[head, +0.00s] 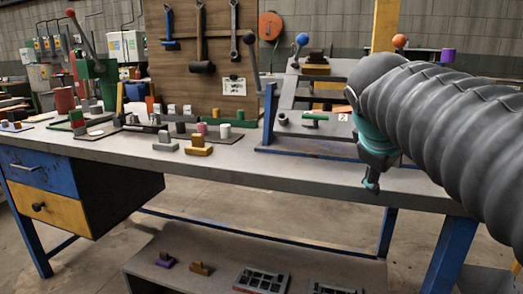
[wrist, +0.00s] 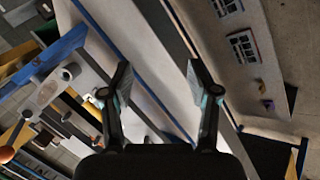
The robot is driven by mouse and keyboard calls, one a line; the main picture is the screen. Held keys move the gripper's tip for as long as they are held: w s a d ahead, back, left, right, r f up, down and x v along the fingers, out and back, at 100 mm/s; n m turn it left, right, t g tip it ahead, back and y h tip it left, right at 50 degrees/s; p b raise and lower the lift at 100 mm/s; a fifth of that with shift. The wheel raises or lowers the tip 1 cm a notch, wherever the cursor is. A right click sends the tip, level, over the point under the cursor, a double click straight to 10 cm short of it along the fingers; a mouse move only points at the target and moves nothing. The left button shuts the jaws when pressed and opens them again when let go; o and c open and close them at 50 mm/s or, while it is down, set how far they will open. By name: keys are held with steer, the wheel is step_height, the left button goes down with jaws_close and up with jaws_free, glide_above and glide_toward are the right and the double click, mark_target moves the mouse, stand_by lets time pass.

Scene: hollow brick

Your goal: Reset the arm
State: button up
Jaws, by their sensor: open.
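My arm, covered in a grey ribbed sleeve, reaches in from the right in the head view. My gripper (head: 371,183) hangs at its end near the bench's front edge, partly hidden behind the arm. In the wrist view my gripper (wrist: 160,85) shows two dark fingers wide apart with nothing between them. The grey workbench (head: 250,168) lies beyond the fingers, and its edge also runs slantwise through the wrist view (wrist: 135,50).
A blue-framed rack (head: 270,115) stands on the bench left of my gripper. A green press (head: 95,85), small blocks (head: 198,145) and a tool board (head: 215,85) are further left. A lower shelf (head: 205,270) holds hollow bricks (head: 262,281). The bench front is clear.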

steer(key=s+a+f+m+y, duration=0.2)
steer(key=s+f, duration=0.5)
steer(key=f, duration=0.4)
steer(key=s+a+f+m+g+y, duration=0.1)
steer(key=s+a+f+m, duration=0.3)
steer(key=s+f, duration=0.4)
step_height(320, 180, down, 3)
steer(key=shift+s+a+f+m+y, duration=0.15)
steer(key=shift+a+m+y, duration=0.3)
steer(key=shift+y, duration=0.45)
